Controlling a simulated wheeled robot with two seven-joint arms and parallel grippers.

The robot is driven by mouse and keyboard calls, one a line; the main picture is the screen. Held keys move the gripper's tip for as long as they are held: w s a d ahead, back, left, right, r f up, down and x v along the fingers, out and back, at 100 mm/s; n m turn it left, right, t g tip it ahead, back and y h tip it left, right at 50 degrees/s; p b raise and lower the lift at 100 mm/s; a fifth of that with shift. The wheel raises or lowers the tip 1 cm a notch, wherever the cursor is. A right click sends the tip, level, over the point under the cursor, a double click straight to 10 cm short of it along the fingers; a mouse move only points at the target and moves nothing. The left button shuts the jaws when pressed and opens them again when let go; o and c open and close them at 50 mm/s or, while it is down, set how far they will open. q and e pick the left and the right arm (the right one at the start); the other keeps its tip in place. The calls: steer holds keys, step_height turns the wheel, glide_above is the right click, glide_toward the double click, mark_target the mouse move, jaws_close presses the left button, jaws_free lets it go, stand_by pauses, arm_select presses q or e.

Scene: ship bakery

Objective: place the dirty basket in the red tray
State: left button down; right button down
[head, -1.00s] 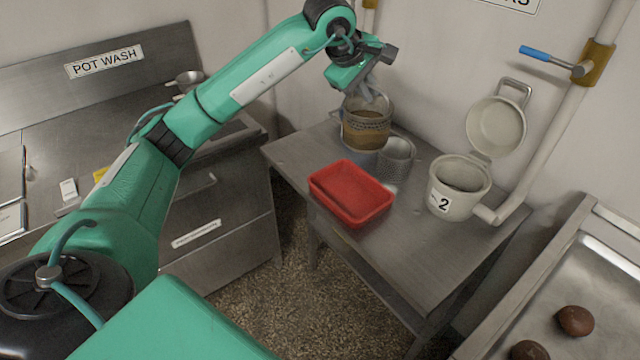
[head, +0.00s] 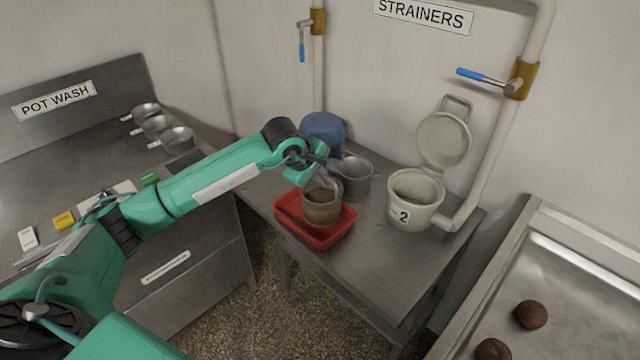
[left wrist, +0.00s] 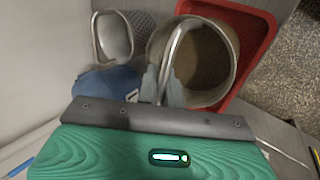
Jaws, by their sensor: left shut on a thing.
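The dirty basket (head: 322,210), round with brown staining, hangs from my left gripper (head: 322,178), which is shut on its handle. It is over or inside the red tray (head: 318,241); I cannot tell whether its base touches the tray floor. In the left wrist view the dirty basket (left wrist: 212,78) is upright, its handle (left wrist: 178,42) between the fingers (left wrist: 161,88), with the red tray (left wrist: 262,22) showing around one side. My right gripper is out of view.
A grey mesh basket (head: 356,182) stands close behind the tray. A blue object (head: 322,130) is at the table's back. A white pot (head: 416,212) marked 2, lid open, stands right, near a wall pipe (head: 497,140). The table's front right (head: 385,262) is clear.

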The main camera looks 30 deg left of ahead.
mark_target(320, 187)
arm_select(q)
step_height(320, 187, down, 4)
steer(key=shift+r+p, duration=0.15)
steer(key=shift+p, duration=0.4)
steer(key=shift+f+b, duration=0.2)
steer(key=shift+b, duration=0.15)
steer(key=c, duration=1.6)
jaws_free()
steer(key=shift+o, duration=0.2)
steer(key=shift+r, duration=0.1)
